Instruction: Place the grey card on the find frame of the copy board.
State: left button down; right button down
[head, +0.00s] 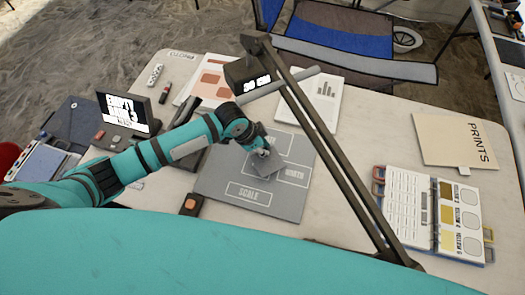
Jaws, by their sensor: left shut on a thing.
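The copy board (213,186) is a grey panel flat on the table with white outlined frames. One frame reads SCALE, and one at the right reads something like SWATCH. Another outline at the upper middle is partly hidden behind my left gripper. My left gripper (259,152) is over the middle of the board, shut on a small dark grey card (265,169). The card overlaps the outlines in this view; I cannot tell whether it touches the board. The right gripper is not in view.
A camera stand's dark arm (325,135) slants across the board's right side, with a head reading 30 CM. A small display (128,110) stands at the left. A PRINTS folder (455,140) and a swatch binder (432,215) lie at the right. Printed sheets lie behind.

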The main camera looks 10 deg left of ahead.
pick_arm(q)
notch_tip(320, 180, down, 3)
jog(key=shift+r+p, duration=0.1)
jog(key=shift+p, duration=0.3)
jog(key=shift+f, duration=0.35)
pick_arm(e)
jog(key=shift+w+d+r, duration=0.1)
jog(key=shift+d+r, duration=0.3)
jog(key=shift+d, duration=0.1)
pick_arm(q)
jog(key=shift+f, duration=0.15)
jog(key=c, duration=1.4)
grip_release()
jog(key=shift+o, duration=0.2)
